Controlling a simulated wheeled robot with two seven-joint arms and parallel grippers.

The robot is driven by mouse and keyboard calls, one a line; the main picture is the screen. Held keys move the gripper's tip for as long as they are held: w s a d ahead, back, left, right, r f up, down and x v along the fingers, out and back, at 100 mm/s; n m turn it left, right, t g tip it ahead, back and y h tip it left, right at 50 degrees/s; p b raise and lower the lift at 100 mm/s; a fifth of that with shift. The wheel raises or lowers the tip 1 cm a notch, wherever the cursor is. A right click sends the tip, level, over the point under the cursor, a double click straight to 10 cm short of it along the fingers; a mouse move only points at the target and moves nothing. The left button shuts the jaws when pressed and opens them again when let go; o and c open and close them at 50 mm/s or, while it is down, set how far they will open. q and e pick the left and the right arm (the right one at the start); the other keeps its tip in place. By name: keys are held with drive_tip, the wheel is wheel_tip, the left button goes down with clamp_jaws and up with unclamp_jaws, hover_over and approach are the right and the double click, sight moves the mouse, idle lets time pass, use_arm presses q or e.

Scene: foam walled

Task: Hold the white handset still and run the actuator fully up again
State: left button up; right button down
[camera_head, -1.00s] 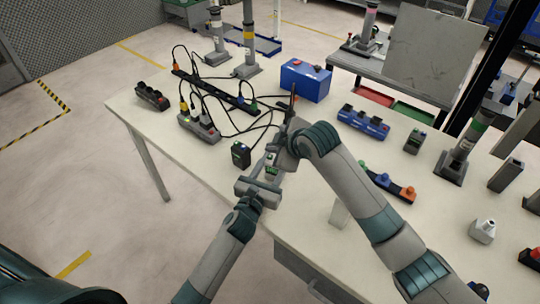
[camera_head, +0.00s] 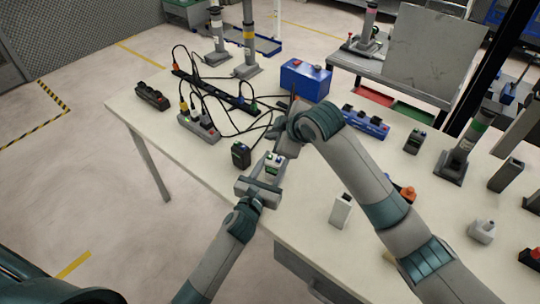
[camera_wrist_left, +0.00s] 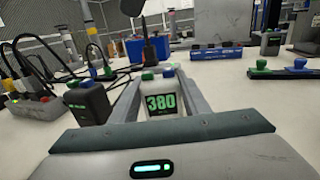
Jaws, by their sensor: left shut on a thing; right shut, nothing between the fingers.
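The white handset (camera_head: 273,166) has a blue and a green button on top and a lit green display. In the left wrist view the handset (camera_wrist_left: 161,104) reads 380 and stands upright between the fingers. My left gripper (camera_head: 268,172) is shut on it near the table's front edge. My right gripper (camera_head: 279,133) is shut and empty, just beyond and above the handset, apart from its buttons. Column actuators stand at the back, one with a yellow band (camera_head: 249,50) and one with a white band (camera_head: 216,38). Another with a green band (camera_head: 463,150) stands at the right. I cannot tell which one the handset drives.
A black handset (camera_head: 241,154) stands close left of the held one. Cabled power strips (camera_head: 199,125) lie behind it. A blue box (camera_head: 305,80), a blue button strip (camera_head: 363,123) and a grey handset (camera_head: 414,141) stand further back. The white table (camera_head: 215,163) is bare at front left.

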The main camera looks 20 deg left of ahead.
idle(0.3)
use_arm(q)
drive_tip(key=o, duration=1.2)
drive_tip(key=s, duration=1.2)
drive_tip(key=shift+a, duration=0.4)
